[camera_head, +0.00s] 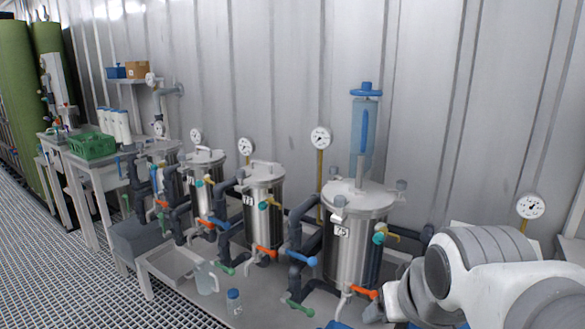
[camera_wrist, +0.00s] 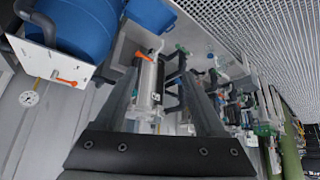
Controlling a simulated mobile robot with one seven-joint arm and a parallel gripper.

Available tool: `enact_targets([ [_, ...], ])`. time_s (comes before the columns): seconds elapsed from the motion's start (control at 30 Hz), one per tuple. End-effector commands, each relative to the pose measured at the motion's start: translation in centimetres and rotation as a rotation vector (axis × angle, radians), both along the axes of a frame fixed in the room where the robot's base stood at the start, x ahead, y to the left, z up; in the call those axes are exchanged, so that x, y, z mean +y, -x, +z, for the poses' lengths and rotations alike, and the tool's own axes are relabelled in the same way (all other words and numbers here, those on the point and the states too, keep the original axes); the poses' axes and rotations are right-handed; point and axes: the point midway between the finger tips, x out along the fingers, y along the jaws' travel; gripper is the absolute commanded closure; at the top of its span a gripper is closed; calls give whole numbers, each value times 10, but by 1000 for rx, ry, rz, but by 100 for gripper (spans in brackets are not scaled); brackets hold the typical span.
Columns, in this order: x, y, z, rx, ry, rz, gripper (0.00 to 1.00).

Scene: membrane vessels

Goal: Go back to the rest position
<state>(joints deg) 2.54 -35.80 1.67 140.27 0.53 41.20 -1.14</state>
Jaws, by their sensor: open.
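My gripper (camera_wrist: 163,74) shows in the wrist view as two dark fingers spread apart on a black base, with nothing between them. Beyond the fingers is a steel vessel (camera_wrist: 148,84), apart from them as far as I can tell. In the head view my white arm fills the lower right corner, and the fingertips are hidden there. The nearest steel vessel (camera_head: 350,258), with a blue-topped clear column (camera_head: 363,130) on its lid, stands just left of my arm.
Two more steel vessels (camera_head: 264,206) (camera_head: 207,184) stand further left with pipes and coloured valve handles. A bottle (camera_head: 234,303) and a clear jug (camera_head: 206,280) are on the low bench. A green crate (camera_head: 92,146) is on a table. A blue drum (camera_wrist: 85,35) shows in the wrist view. Grating floor (camera_head: 75,285) is clear at left.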

Motion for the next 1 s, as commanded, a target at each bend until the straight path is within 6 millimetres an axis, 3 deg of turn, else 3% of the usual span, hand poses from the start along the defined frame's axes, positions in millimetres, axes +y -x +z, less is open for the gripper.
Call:
enact_targets([
  [0.03,2,18,-2,26,-5,4,28],
  [0.17,4,62,-12,111,-22,9,28],
  [0.2,3,57,9,109,-20,6,28],
  [0.37,3,56,43,109,-20,5,28],
  [0.7,3,56,130,108,-20,5,28],
  [0.83,3,56,153,108,-20,5,28],
  [1.0,3,56,165,108,-19,6,28],
])
